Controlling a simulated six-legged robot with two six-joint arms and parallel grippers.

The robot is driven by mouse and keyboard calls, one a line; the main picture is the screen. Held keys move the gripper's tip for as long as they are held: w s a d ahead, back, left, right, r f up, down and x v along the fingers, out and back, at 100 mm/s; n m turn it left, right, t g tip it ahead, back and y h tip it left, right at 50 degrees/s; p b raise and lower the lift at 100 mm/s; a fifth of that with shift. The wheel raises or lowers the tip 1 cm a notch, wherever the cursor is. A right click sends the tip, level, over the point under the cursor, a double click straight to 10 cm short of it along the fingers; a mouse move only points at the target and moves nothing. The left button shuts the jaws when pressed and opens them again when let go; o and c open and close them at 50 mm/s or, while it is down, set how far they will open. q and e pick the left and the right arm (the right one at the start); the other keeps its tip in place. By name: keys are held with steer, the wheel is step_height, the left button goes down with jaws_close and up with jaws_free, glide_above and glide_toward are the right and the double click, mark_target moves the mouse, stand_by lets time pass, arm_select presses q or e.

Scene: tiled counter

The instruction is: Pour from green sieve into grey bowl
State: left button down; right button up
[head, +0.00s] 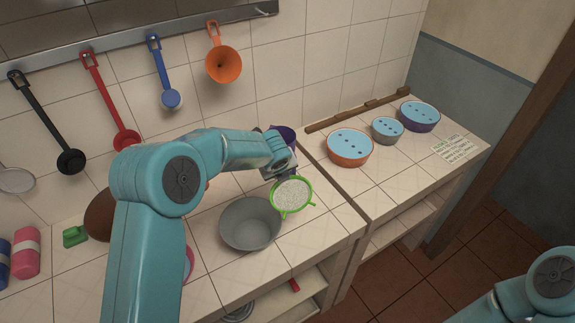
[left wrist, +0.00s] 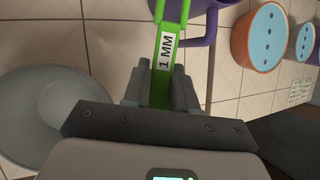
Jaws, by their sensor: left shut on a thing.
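The green sieve (head: 292,195) has a round rim and a pale mesh or pale contents; I cannot tell which. It is held near the right rim of the grey bowl (head: 250,223), overlapping it slightly in the head view. The bowl stands on the tiled counter and looks empty. My left gripper (left wrist: 165,88) is shut on the sieve's green handle (left wrist: 172,22), which bears a "1 MM" label. The grey bowl also shows at the left of the left wrist view (left wrist: 55,125). The sieve's basket is out of the left wrist view. My right gripper is not seen; only part of my right arm shows.
A purple container (head: 286,134) stands behind the sieve. Orange (head: 350,148), grey (head: 387,130) and purple (head: 419,116) tubs with blue tops stand on the right counter. A gap separates the two counters.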

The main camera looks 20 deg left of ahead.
arm_select(q)
steer(key=s+a+f+t+h+b, duration=0.1)
steer(key=a+t+h+b, duration=0.1)
steer(key=b, duration=0.1)
steer(key=shift+s+a+f+n+h, duration=0.3)
steer(key=shift+s+a+f+n, duration=0.1)
stand_by(0.8)
